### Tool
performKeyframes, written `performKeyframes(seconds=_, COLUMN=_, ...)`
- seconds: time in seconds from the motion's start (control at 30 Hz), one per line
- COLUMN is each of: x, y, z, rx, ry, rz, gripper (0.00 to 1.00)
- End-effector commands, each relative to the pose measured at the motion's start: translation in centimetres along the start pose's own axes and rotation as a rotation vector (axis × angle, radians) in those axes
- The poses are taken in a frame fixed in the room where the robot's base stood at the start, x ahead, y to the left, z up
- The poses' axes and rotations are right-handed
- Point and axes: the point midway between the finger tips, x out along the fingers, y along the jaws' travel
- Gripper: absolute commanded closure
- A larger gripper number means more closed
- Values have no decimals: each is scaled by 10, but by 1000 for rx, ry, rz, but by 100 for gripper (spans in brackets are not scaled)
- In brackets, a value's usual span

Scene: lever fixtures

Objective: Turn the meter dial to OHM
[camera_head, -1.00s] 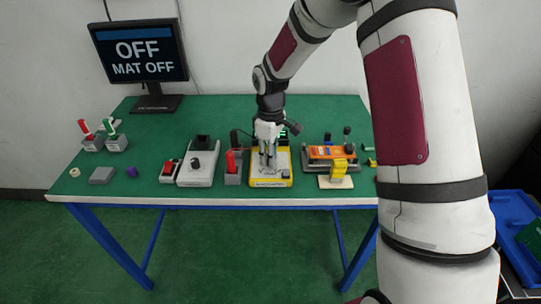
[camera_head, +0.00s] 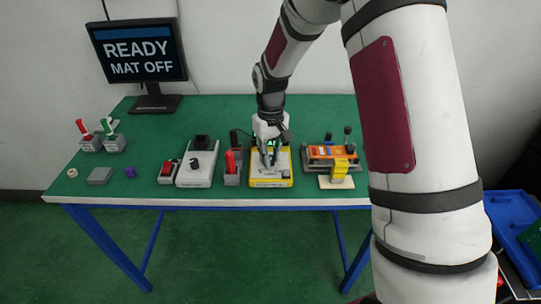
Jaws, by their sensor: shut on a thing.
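The meter (camera_head: 285,179) is a yellow-edged box with a light grey face, on the green table right of the middle. My gripper (camera_head: 269,163) points down over the meter's face. It is shut on the meter's dial, which is mostly hidden behind the fingers. A small green lit display (camera_head: 271,143) shows on the meter behind the fingers. The dial's pointer and the markings around it are too small and covered to read. The monitor (camera_head: 139,54) at the back left reads "READY" and "MAT OFF".
A red-lever fixture (camera_head: 232,168) stands just left of the meter, with a grey knob box (camera_head: 197,167) further left. An orange fixture (camera_head: 326,153) and a yellow block (camera_head: 340,168) stand to the right. Two lever boxes are at the far left.

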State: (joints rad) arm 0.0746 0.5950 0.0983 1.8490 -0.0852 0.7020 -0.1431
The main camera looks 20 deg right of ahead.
Motion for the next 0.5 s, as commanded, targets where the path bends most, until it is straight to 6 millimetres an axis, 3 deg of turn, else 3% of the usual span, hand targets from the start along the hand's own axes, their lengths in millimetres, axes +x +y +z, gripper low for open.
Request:
performKeyframes(seconds=0.4, x=0, y=0, z=0, rx=6, ry=0, rz=0, gripper=100)
performKeyframes(seconds=0.43, x=0, y=0, z=0, rx=6, ry=0, rz=0, gripper=73)
performKeyframes(seconds=0.5, x=0, y=0, z=0, rx=6, ry=0, rz=0, gripper=60)
